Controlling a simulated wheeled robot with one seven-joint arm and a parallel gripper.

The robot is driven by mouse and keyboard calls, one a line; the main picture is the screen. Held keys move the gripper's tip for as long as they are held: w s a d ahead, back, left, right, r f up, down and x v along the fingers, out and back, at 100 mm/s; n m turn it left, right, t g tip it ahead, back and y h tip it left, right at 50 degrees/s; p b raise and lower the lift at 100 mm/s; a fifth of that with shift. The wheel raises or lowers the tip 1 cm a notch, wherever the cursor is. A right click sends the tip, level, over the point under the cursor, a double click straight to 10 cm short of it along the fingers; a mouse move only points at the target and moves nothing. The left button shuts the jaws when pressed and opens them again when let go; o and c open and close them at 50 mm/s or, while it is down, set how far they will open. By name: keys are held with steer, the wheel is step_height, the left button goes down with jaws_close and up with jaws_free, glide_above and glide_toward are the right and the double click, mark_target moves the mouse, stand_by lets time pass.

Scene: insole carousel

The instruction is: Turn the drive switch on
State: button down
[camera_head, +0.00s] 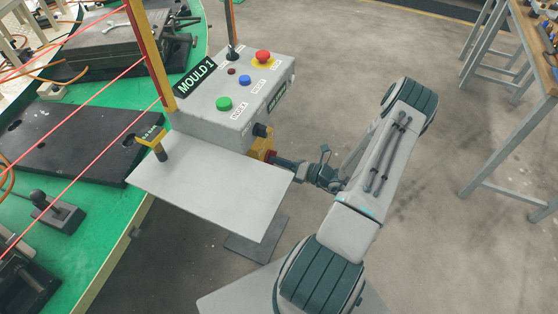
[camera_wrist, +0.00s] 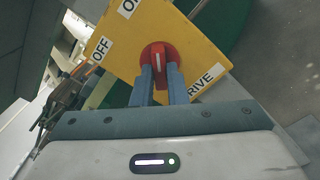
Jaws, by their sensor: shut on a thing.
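The drive switch is a yellow plate (camera_wrist: 199,48) with a red knob (camera_wrist: 158,52) in the wrist view. It is lettered OFF at left, ON at the top edge and DRIVE at lower right. The knob's white line stands nearly upright in the picture; I cannot tell which label it marks. My gripper (camera_wrist: 165,75) is shut on the knob, one finger on each side of its lower part. In the head view the yellow switch (camera_head: 262,143) sits on the side of the grey MOULD 1 box, and my gripper (camera_head: 279,162) reaches it from the right.
The grey control box (camera_head: 205,122) carries a red stop button (camera_head: 263,56) and blue and green buttons. A pale flat plate (camera_head: 210,193) juts out below it. A green carousel table (camera_head: 92,208) with red lines above it stands at left. Workbenches stand at right; the floor between is clear.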

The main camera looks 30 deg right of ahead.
steer(key=shift+s, duration=0.1)
steer(key=c, duration=1.4)
jaws_free()
steer(key=shift+c, duration=0.2)
steer(key=b+v, duration=0.1)
steer(key=v, duration=1.3)
